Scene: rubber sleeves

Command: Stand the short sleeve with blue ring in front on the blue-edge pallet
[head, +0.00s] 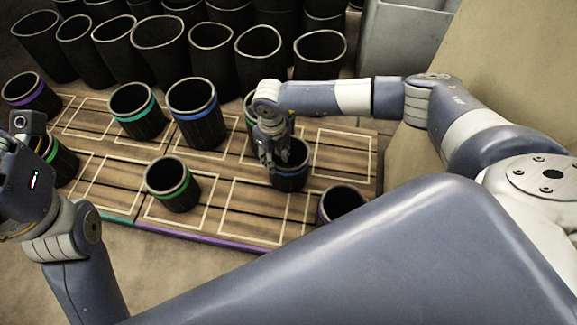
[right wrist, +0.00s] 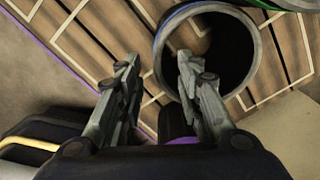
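A short dark sleeve with a blue ring (head: 291,181) stands upright in the front row of the pallets. Its open mouth and rim also show in the right wrist view (right wrist: 165,68). My right gripper (head: 270,165) is over its left rim. In the right wrist view the fingers (right wrist: 158,75) are apart, one outside the rim and one over the mouth. Whether they touch the wall I cannot tell. A second blue-ringed sleeve (head: 197,122) stands farther back. My left gripper (head: 22,135) is at the left edge, its fingertips not clear. I see no blue pallet edge.
The front pallet edge is teal (head: 112,217) on the left and purple (head: 210,237) farther right. A green-ringed sleeve (head: 172,187), a teal-ringed one (head: 137,115) and a purple-ringed one (head: 30,95) stand around. Tall plain sleeves (head: 160,45) crowd the back. Another sleeve (head: 341,202) stands front right.

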